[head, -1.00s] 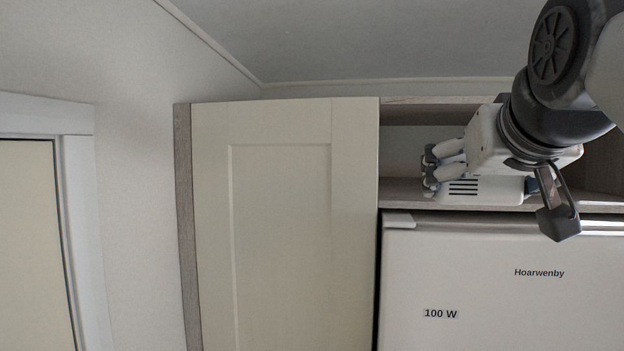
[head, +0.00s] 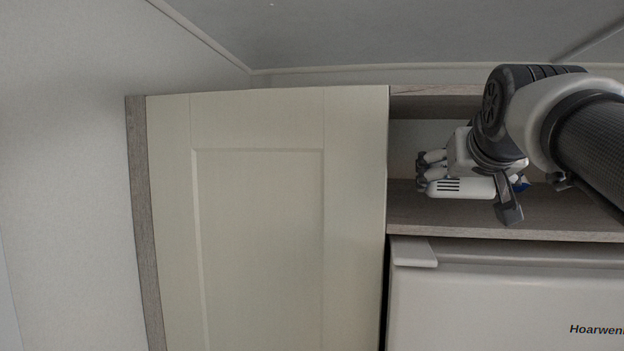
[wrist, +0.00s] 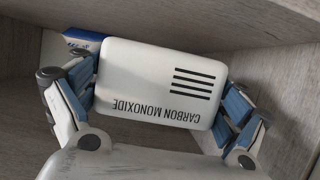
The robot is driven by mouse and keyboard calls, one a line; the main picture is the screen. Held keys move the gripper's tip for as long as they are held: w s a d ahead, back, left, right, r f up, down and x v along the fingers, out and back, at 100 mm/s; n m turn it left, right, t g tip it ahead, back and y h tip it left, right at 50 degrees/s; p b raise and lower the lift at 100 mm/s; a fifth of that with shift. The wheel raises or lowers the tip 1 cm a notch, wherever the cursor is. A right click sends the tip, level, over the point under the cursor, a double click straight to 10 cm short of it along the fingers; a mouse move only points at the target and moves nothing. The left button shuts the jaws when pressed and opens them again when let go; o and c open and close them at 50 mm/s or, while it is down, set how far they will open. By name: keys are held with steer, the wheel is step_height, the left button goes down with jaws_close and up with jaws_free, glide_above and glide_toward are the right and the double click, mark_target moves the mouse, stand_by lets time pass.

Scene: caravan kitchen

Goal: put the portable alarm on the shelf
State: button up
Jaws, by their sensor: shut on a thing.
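The portable alarm (wrist: 150,85) is a white rounded box with black slots and the words "CARBON MONOXIDE", upside down in the wrist view. My gripper (wrist: 160,100) is shut on it, with a blue-padded finger at each side. In the head view the alarm (head: 462,188) shows below my gripper (head: 432,170), inside the opening of the shelf (head: 440,215). The shelf is a grey wood-grain board above the white fridge. The alarm is close to the board; I cannot tell whether it touches it.
A blue and white box (wrist: 80,42) stands behind the alarm, partly hidden. A tall cream cabinet door (head: 260,220) borders the opening on the left. The white fridge (head: 500,300) is below. Bare shelf board lies in front of the alarm.

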steer(key=p, duration=0.2)
glide_above(448, 209)
steer(key=shift+r, duration=0.2)
steer(key=shift+w+d+f, duration=0.1)
steer(key=shift+w+f, duration=0.1)
steer(key=shift+w, duration=0.05)
steer(key=shift+s+f, duration=0.15)
steer(key=shift+f, duration=0.65)
steer(key=shift+s+f, duration=0.1)
steer(key=shift+f, duration=0.65)
steer(key=shift+w, duration=0.1)
steer(key=shift+f, duration=0.15)
steer(key=shift+f+b, duration=0.15)
steer(key=shift+b, duration=0.25)
steer(key=o, duration=0.9)
